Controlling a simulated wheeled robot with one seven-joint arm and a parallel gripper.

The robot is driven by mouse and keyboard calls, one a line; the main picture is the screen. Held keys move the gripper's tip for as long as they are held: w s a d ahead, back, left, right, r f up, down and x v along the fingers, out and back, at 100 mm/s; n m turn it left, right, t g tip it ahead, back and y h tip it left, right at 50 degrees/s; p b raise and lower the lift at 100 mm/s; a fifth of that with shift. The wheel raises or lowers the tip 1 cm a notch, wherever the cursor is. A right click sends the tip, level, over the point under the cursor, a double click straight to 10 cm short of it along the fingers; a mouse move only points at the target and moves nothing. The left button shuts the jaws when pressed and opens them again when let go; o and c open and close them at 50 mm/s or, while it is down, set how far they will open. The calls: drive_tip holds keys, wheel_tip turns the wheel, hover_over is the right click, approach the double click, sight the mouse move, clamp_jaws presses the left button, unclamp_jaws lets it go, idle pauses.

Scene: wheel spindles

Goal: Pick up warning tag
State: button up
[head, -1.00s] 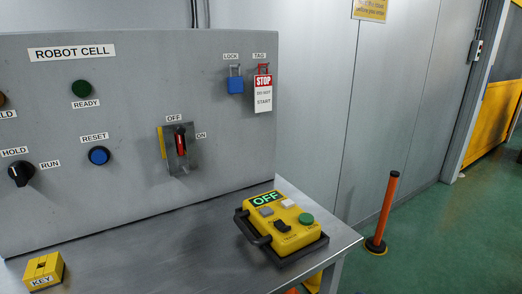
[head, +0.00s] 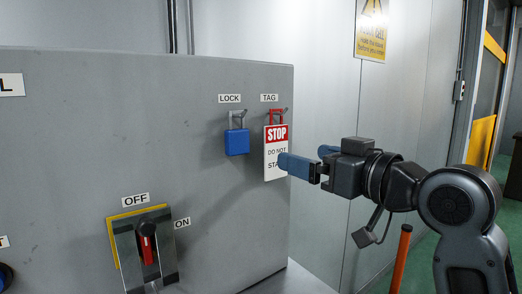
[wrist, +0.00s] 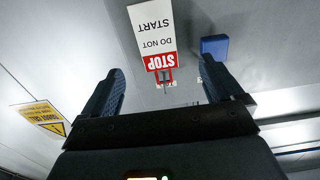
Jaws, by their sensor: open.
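The warning tag (head: 275,158), a white card with a red STOP band, hangs by a red loop from a hook under the TAG label on the grey panel. In the wrist view the tag (wrist: 152,35) appears upside down, ahead of and between the two fingers. My gripper (head: 300,158) is open and empty, at the right of the tag. In the head view the near blue finger overlaps the tag's lower right edge; whether it touches cannot be told. The wrist view also shows my gripper (wrist: 163,82) with its fingers spread apart.
A blue padlock (head: 237,142) hangs just left of the tag under the LOCK label. A switch with a red handle (head: 147,246) is lower left on the panel (head: 70,130). An orange post (head: 401,258) stands behind my arm.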

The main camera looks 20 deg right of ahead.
sight(277, 141)
drive_tip(key=shift+p+x, duration=1.05)
drive_tip(key=shift+x, duration=2.8)
drive_tip(key=shift+d+f, duration=0.15)
drive_tip(key=shift+d, duration=0.05)
drive_tip(key=c, duration=1.1)
drive_tip(key=shift+r, duration=0.2)
drive_tip(key=shift+r, duration=0.6)
drive_tip(key=p+v, duration=0.5)
drive_tip(key=v, duration=1.2)
drive_tip(key=shift+s+d+r, duration=0.15)
drive_tip(key=shift+s, duration=0.25)
